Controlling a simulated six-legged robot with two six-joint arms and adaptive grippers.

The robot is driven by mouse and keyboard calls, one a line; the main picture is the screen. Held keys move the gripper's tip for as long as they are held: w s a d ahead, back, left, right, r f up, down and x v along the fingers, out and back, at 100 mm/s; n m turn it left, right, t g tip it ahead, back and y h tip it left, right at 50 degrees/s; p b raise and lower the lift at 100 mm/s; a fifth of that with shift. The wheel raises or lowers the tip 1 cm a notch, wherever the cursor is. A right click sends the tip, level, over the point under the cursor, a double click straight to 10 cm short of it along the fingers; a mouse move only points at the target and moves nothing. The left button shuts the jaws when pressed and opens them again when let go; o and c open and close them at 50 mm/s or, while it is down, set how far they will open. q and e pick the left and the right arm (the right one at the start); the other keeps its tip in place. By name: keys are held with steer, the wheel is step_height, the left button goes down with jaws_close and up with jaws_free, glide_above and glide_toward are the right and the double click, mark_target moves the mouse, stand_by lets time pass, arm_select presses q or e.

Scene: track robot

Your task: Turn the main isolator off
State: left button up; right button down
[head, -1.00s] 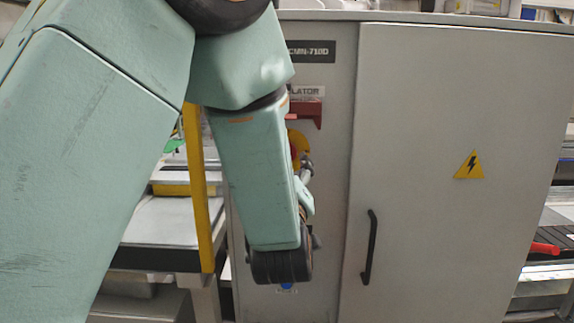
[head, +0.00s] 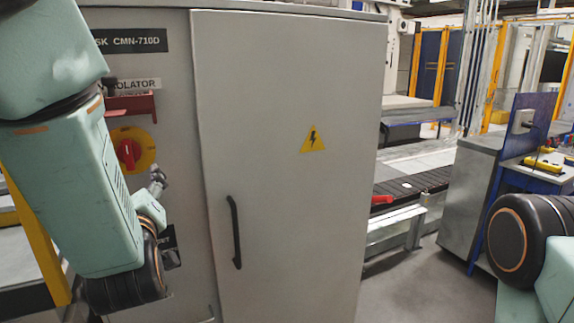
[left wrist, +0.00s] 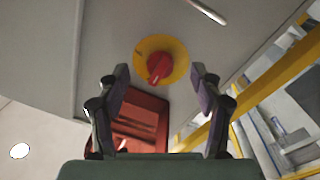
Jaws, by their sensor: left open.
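The isolator switch is a red knob (head: 129,153) on a yellow disc (head: 148,150), on the front of the grey cabinet, below a partly hidden "ISOLATOR" label (head: 142,84). In the head view its handle looks roughly upright. The left wrist view shows the red knob (left wrist: 159,66) and yellow disc (left wrist: 180,62) ahead, between the finger lines. My left gripper (head: 158,180) is just below and right of the knob, apart from it. Its two fingers (left wrist: 160,80) are spread and empty in the wrist view. My right gripper is out of view; only part of that arm shows.
A red bracket (head: 130,104) juts out above the knob; it also shows in the wrist view (left wrist: 135,128). The cabinet door (head: 290,200) has a black handle (head: 235,232) right of my left gripper. A yellow post (head: 38,240) stands at left. Floor is clear at right.

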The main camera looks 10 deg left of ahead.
arm_select(q)
steer(key=s+d+f+m+g+h+b, duration=0.1)
steer(key=s+d+f+m+g+h, duration=0.15)
steer(key=f, duration=0.75)
steer(key=s+d+f+m+g+h+b, duration=0.2)
steer(key=s+f+m+g, duration=0.15)
steer(key=f, duration=0.75)
steer(key=s+d+f+m+g+h+b, duration=0.1)
steer(key=s+d+f+m+g+h, duration=0.15)
steer(key=f, duration=0.75)
steer(key=s+d+f+m+g+h+b, duration=0.1)
steer(key=s+f+g+b, duration=0.5)
steer(key=s+f, duration=1.7)
steer(key=s+m+g+h, duration=0.1)
steer(key=s, duration=0.1)
steer(key=shift+s+d+f+g, duration=0.15)
steer(key=shift+s+d+g, duration=0.05)
steer(key=shift+s+g, duration=0.2)
